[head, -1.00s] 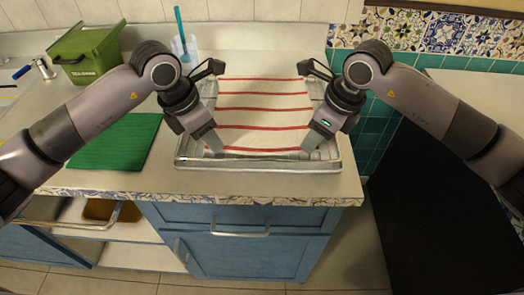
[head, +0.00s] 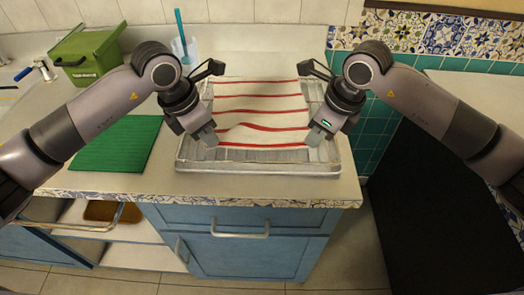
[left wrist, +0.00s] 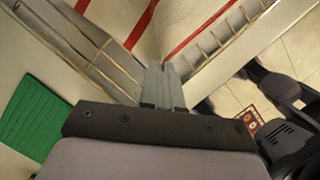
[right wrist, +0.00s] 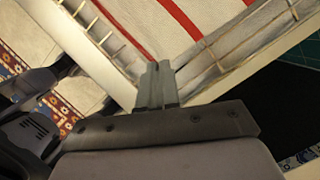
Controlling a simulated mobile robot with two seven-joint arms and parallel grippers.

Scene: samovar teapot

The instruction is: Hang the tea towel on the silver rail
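The tea towel (head: 262,112), white with red stripes, lies in a shallow metal-and-wire tray (head: 260,168) on the counter. Its near edge is drawn back from the tray's front, with a raised fold on the left. My left gripper (head: 209,141) is shut at the towel's near left corner; in the left wrist view the cloth (left wrist: 155,38) folds towards the fingers. My right gripper (head: 316,138) is shut at the near right corner; the cloth (right wrist: 190,30) reaches its fingertips. The pinched corners are hidden. A silver rail (head: 82,226) runs before the open shelf at lower left.
A green mat (head: 118,145) lies left of the tray. A green bin (head: 88,48) and a clear jug (head: 184,50) stand behind. A blue cabinet (head: 250,258) with a metal handle (head: 240,234) is below the counter. A black panel (head: 430,215) stands at right.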

